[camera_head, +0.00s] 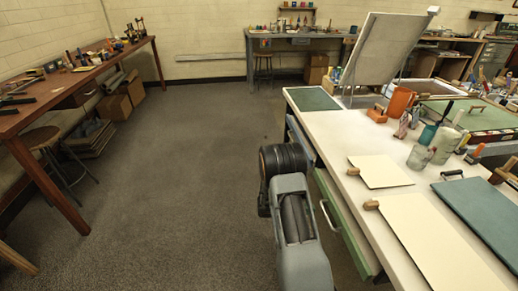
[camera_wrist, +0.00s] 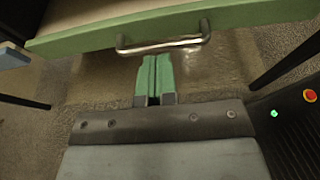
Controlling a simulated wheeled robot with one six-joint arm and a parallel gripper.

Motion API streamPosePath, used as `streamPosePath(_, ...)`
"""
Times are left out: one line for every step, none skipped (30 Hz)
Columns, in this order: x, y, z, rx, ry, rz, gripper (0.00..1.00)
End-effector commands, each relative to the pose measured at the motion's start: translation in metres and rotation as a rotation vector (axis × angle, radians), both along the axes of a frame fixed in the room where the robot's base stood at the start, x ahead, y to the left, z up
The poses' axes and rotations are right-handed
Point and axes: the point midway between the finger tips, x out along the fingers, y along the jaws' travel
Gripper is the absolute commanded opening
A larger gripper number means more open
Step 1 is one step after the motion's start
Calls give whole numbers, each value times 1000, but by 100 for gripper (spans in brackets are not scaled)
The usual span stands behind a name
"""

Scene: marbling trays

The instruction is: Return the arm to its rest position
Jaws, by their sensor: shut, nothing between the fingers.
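My arm (camera_head: 297,230) is raised beside the left edge of the long white-topped workbench (camera_head: 375,137) in the head view. The head view does not show my fingertips. In the wrist view my gripper (camera_wrist: 155,58) has its two green-padded fingers side by side, shut and empty. Their tips point at the metal bar handle (camera_wrist: 163,45) of a green drawer front (camera_wrist: 235,22). The tips appear just below the handle; I cannot tell the exact gap. The green drawer front (camera_head: 343,226) and its handle (camera_head: 327,215) also show in the head view, right of my arm.
A brown table (camera_head: 75,82) with a stool (camera_head: 42,140) is at the left. The grey floor (camera_head: 190,190) between is clear.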

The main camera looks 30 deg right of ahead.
Motion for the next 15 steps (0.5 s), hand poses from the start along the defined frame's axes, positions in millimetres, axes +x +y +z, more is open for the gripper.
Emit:
streamPosePath(0,1,0,0,0,0,0)
streamPosePath(0,1,0,0,0,0,0)
streamPosePath(0,1,0,0,-1,0,0)
streamPosePath(0,1,0,-2,-5,-2,0)
streamPosePath(0,1,-1,0,-12,-3,0)
streamPosePath(-1,2,-3,9,-30,-16,0)
streamPosePath(-4,4,-5,18,-41,-36,0)
streamPosePath(-8,6,-9,31,-50,-58,0)
streamPosePath(-16,11,-14,51,-61,-96,0)
streamPosePath(-24,15,-18,67,-69,-132,0)
streamPosePath(-32,20,-21,84,-81,-171,0)
streamPosePath(-40,27,-19,105,-112,-230,0)
streamPosePath(-47,33,-16,122,-141,-278,0)
streamPosePath(-51,41,-8,138,-177,-326,0)
streamPosePath(-57,52,5,161,-233,-394,0)
